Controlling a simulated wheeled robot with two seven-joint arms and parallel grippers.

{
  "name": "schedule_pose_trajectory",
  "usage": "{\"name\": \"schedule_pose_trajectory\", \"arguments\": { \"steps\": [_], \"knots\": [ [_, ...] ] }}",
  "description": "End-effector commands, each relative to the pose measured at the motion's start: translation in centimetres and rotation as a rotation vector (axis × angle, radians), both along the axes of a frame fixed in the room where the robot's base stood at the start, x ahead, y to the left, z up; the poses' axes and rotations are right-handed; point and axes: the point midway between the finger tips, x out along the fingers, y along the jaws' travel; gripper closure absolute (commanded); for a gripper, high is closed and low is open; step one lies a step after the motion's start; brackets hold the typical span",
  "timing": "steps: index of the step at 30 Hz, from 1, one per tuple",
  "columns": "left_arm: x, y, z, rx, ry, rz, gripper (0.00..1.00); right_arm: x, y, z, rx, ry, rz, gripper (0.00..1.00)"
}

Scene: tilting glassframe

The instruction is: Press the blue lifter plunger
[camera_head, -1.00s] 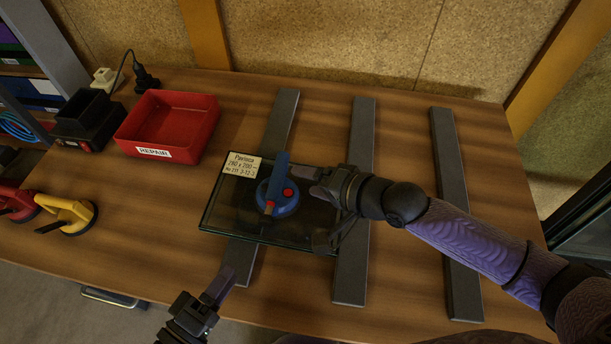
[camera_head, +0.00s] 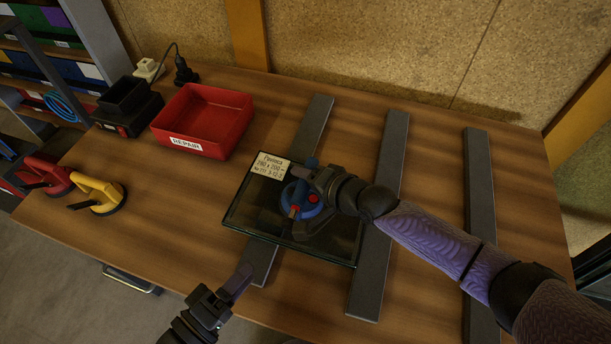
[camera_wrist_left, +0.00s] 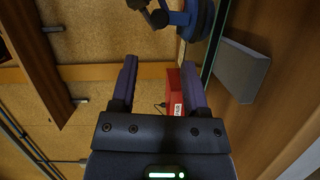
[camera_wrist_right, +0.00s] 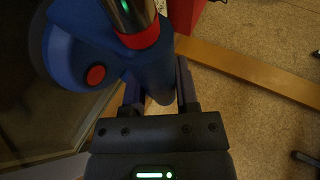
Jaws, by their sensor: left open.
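The blue suction lifter (camera_head: 298,201) sits on the glass pane (camera_head: 262,222). It has a blue handle (camera_wrist_right: 158,78), a red button (camera_wrist_right: 96,75) and a metal plunger with a red ring (camera_wrist_right: 140,38). My left gripper (camera_head: 243,276) is open and empty, near the table's front edge. The lifter also shows in the left wrist view (camera_wrist_left: 195,20).
The pane rests across dark bars (camera_head: 392,155) and bears a paper label (camera_head: 270,165). A red REPAIR bin (camera_head: 203,120) stands at the back left. A yellow lifter (camera_head: 98,193) and a red lifter (camera_head: 45,176) lie at the left edge. The table right of the pane has free room between bars.

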Motion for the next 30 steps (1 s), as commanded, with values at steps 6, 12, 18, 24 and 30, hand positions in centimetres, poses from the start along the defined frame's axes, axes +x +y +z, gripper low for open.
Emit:
{"name": "schedule_pose_trajectory", "arguments": {
  "steps": [6, 12, 18, 24, 30],
  "knots": [
    [0.0, 0.0, 0.0, 0.000, 0.000, 0.000, 0.41, 0.0, 0.0, 0.0, -0.001, 0.001, 0.000, 1.00],
    [0.0, 0.0, 0.0, -0.004, 0.003, 0.001, 0.50, 0.0, 0.0, 0.0, -0.001, 0.001, 0.000, 1.00],
    [-2.4, -1.1, -0.2, -0.485, 0.292, 0.105, 0.92, 0.0, 0.0, 0.0, -0.001, 0.001, 0.000, 1.00],
    [-5.7, -1.9, -0.4, -1.223, 0.653, 0.251, 1.00, 0.0, 0.0, 0.0, -0.001, 0.001, 0.000, 1.00],
    [-6.8, -2.0, -0.5, -1.517, 0.760, 0.297, 1.00, 0.0, 0.0, 0.0, -0.001, 0.001, 0.000, 1.00]
  ]
}}
